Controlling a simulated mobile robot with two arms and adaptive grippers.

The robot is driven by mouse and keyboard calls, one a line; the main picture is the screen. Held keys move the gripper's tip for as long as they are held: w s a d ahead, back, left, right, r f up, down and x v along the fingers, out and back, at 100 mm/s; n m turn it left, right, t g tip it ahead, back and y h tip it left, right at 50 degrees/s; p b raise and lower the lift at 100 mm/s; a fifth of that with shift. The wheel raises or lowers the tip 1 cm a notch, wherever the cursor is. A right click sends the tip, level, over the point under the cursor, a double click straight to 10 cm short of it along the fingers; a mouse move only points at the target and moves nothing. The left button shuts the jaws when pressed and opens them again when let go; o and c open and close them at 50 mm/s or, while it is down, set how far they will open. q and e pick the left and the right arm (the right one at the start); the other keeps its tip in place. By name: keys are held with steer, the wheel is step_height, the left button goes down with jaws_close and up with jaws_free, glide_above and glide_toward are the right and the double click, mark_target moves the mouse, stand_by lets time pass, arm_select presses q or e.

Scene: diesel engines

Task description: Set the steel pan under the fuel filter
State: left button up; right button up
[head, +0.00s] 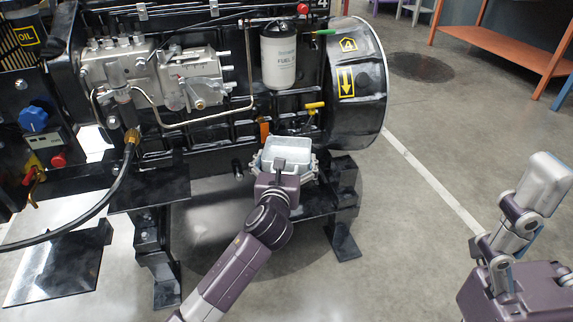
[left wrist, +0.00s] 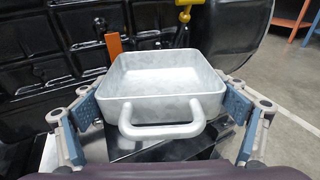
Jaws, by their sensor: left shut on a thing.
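The steel pan (head: 287,146) is a shallow silver rectangular tray with a loop handle. It is level and empty, low in front of the engine block. The white fuel filter (head: 279,57) hangs upright on the engine, above the pan in the head view. My left gripper (head: 285,166) is shut on the pan. In the left wrist view its two blue-grey fingers press the sides of the pan (left wrist: 165,82), with the handle toward me. A black support lies below the pan; whether they touch is unclear. My right gripper (head: 532,192) is at the far right, away from the engine.
A yellow-handled valve (head: 314,106) and an orange tab (head: 264,131) are just above the pan. The black flywheel housing (head: 358,75) is to the right. A black hose (head: 95,208) curves at the left.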

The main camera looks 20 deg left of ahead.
stand_by(0.3)
arm_select(q)
steer(key=o, duration=1)
steer(key=shift+f, duration=0.1)
steer(key=shift+o, duration=0.2)
